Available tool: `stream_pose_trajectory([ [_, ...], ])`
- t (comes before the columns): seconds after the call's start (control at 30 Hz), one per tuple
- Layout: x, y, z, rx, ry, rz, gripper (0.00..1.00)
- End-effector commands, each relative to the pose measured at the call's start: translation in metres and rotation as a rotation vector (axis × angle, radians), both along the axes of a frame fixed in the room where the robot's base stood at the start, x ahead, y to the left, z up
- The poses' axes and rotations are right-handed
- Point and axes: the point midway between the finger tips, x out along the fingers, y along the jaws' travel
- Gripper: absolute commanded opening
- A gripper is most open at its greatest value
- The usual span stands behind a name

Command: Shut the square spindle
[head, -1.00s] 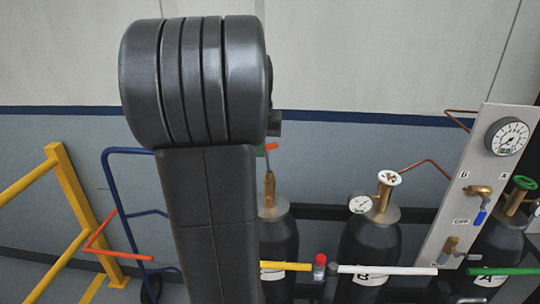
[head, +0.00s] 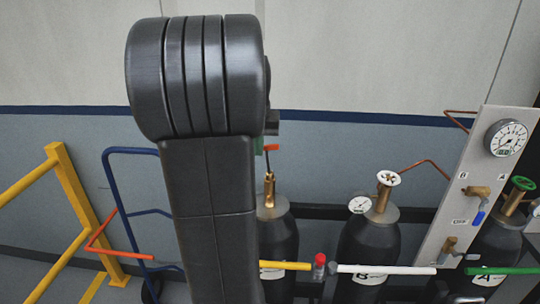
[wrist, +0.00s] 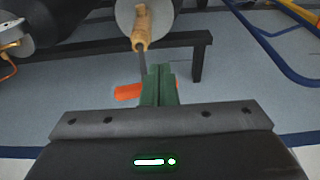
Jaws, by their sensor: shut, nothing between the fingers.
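The square spindle is on the brass valve (head: 269,188) of the leftmost dark cylinder (head: 279,246); the valve also shows in the wrist view (wrist: 141,28). A thin grey key rod (wrist: 142,62) stands on it, with an orange-red cross handle (wrist: 128,92) at its end. The handle shows in the head view (head: 272,148) just right of my arm. My gripper (wrist: 160,72) has green fingers, shut and empty. They overlap the handle in the wrist view; I cannot tell whether they touch it. In the head view my arm hides most of the gripper.
Cylinder B (head: 367,246) with a white handwheel (head: 389,178) and gauge (head: 360,204) stands to the right. A gauge panel (head: 480,185) is further right. A blue trolley frame (head: 130,151) and yellow railing (head: 75,200) stand left. A dark rack rail (wrist: 110,47) runs behind the valve.

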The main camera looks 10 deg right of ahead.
Motion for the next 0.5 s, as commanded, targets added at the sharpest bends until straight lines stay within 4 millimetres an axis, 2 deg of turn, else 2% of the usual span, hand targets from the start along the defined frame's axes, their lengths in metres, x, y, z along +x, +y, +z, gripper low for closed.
stream_pose_trajectory([
  [0.37, -0.0093, -0.0013, 0.0004, 0.000, 0.000, 0.000, 0.00],
  [0.5, -0.0088, -0.0014, 0.0086, -0.001, -0.002, 0.000, 0.00],
])
